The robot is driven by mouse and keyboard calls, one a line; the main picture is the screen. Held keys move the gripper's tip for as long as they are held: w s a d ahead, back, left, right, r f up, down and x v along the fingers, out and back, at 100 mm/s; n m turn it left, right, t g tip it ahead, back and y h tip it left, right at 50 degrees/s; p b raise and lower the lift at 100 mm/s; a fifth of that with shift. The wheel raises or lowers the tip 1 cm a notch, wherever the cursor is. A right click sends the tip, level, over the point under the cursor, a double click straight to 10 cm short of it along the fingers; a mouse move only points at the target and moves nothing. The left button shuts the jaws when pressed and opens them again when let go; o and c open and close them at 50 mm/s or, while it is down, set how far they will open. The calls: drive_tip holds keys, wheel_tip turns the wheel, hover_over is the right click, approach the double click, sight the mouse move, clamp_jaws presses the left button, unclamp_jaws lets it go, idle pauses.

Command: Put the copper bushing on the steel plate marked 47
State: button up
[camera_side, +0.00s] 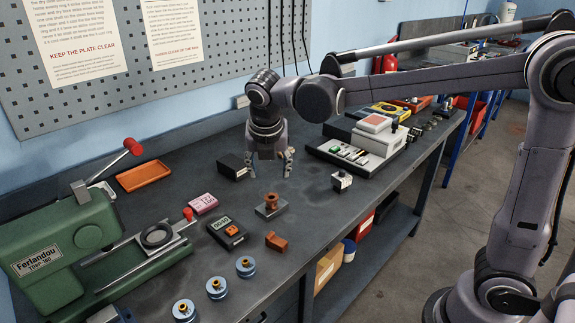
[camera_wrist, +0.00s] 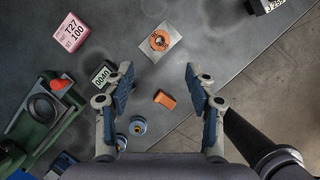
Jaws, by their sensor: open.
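The copper bushing (camera_side: 272,199) stands upright on a small grey steel plate (camera_side: 262,212) near the middle of the bench. In the wrist view the bushing (camera_wrist: 160,41) is a round copper ring, seen from above, on the pale plate (camera_wrist: 176,50). I cannot read a 47 on the plate. My gripper (camera_side: 270,162) is open and empty, raised above the bench, apart from the bushing. In the wrist view its two fingers (camera_wrist: 158,82) are spread wide, with the bushing beyond the fingertips. The bushing's underside is hidden.
A copper-coloured block (camera_side: 276,241) lies in front of the plate. A black meter (camera_side: 227,232) and a pink box (camera_side: 203,204) are left of it. Several blue-based pieces (camera_side: 245,266) stand at the front. A green machine (camera_side: 60,245) fills the left. Bare bench lies right of the plate.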

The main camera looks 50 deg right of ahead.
drive_tip(key=s+d+f+m+t+y, duration=0.1)
drive_tip(key=s+d+f+m+t, duration=0.1)
drive_tip(key=s+m, duration=0.6)
drive_tip(key=s+d+f+m+t+y, duration=0.2)
drive_tip(key=s+m, duration=0.7)
drive_tip(key=m, duration=1)
drive_tip(key=shift+d, duration=0.3)
